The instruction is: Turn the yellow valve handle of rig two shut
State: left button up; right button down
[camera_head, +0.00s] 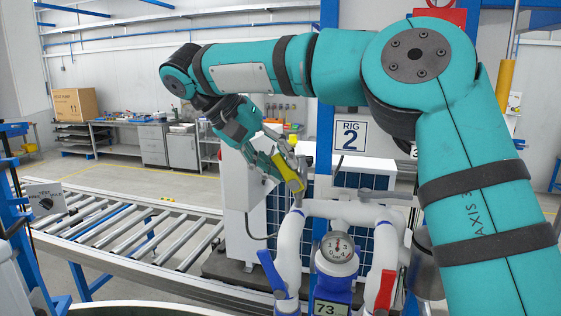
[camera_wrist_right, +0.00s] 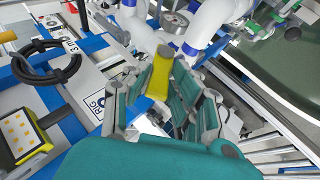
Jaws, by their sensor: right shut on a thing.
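The yellow valve handle (camera_head: 288,172) stands above the white pipework of the rig by the RIG 2 sign (camera_head: 350,136). My right gripper (camera_head: 281,166) comes at it from the upper left and is shut on it. In the right wrist view the yellow handle (camera_wrist_right: 159,77) lies between the fingers of my right gripper (camera_wrist_right: 160,90), with the white pipes just beyond. The handle's lower end and stem are partly hidden. My left gripper is not in view.
A round gauge (camera_head: 338,248) sits among the white pipes, with a blue handle (camera_head: 271,270) to its left and a red handle (camera_head: 385,290) to its right. A roller conveyor (camera_head: 130,235) runs at left. A black cable coil (camera_wrist_right: 46,62) hangs beside the rig.

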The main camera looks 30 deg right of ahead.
jog(key=c, duration=1.1)
grip_release()
jog(key=shift+w, duration=0.1)
